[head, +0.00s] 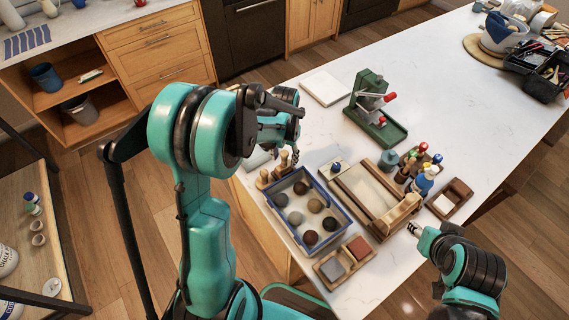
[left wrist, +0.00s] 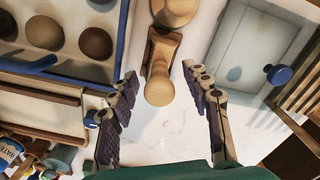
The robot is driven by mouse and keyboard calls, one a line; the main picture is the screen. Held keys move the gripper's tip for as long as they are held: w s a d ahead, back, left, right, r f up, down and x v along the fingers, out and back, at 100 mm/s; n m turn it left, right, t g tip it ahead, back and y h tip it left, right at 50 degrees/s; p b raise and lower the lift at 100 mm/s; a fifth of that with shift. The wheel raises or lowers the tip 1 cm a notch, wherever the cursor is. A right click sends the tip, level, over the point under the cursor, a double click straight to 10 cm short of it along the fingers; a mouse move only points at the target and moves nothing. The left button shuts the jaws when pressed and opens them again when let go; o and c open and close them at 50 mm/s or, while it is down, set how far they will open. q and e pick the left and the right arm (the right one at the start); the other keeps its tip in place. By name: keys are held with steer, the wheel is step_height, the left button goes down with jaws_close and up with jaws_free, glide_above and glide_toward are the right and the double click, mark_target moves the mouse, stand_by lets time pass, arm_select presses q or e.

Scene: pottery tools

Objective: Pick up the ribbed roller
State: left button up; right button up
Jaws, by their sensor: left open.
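Two or more light wooden turned pieces stand at the table's left edge in the head view, one (head: 262,179) clear of my left gripper and one (head: 283,160) close to it. In the left wrist view, a wooden piece with a rounded end (left wrist: 159,88) lies between and just beyond the fingers, with another round wooden piece (left wrist: 175,12) behind. I cannot make out ribs, so I cannot tell which is the ribbed roller. My left gripper (head: 290,157) is open and empty; its fingers also show in the left wrist view (left wrist: 161,72). My right gripper (head: 415,229) is low at right, its jaws unclear.
A blue-rimmed tray (head: 337,244) of several clay balls lies beside the wooden pieces. A wooden board (head: 362,190), bottles (head: 424,182), a small divided box (head: 326,277) and a green press (head: 383,128) stand nearby. The table's far right middle is clear.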

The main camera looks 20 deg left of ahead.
arm_select(q)
steer(key=shift+f, duration=0.4)
jaws_close()
steer(key=shift+r, duration=0.1)
